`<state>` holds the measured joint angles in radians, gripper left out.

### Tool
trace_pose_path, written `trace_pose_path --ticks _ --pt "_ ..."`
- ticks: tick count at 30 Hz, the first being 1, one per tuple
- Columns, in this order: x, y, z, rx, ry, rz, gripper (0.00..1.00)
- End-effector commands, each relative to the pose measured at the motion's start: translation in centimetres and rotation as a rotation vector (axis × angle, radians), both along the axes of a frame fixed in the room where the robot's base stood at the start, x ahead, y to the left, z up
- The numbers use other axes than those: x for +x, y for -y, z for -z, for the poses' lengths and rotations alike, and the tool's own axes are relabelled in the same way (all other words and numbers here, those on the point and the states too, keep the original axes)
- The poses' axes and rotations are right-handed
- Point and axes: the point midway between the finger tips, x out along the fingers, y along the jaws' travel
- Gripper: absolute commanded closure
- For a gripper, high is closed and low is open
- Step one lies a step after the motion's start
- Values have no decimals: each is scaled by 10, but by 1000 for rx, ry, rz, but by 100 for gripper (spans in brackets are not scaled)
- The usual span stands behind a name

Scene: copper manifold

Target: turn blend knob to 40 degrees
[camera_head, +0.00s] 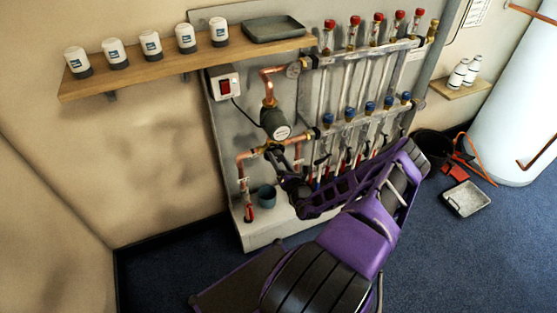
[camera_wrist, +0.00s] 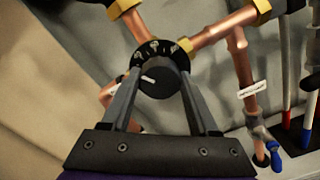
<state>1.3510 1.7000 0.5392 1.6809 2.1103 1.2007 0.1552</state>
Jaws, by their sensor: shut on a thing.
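The blend knob (camera_wrist: 160,78) is a round black knob with a white pointer line, in front of a black dial with pale markings (camera_wrist: 152,48). It sits where the copper pipes meet brass nuts. In the wrist view the pointer line points to the left and slightly up. My gripper (camera_wrist: 158,85) is shut on the knob, one finger on each side. In the head view my gripper (camera_head: 281,160) is at the mixing valve below the dark pump (camera_head: 275,123), and my arm reaches in from the lower right. The knob itself is hard to make out there.
Copper pipes (camera_wrist: 238,60) run close on the right of my gripper. A blue-handled valve (camera_wrist: 275,157) is lower right. The manifold with red caps (camera_head: 375,30) and blue caps (camera_head: 370,108) stands to the right. A dark cup (camera_head: 267,196) stands below. A shelf (camera_head: 160,71) with white containers hangs above.

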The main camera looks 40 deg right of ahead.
Motion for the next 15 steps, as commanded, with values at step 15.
trace_pose_path --ticks 15 --pt "0 0 0 216 51 1 95"
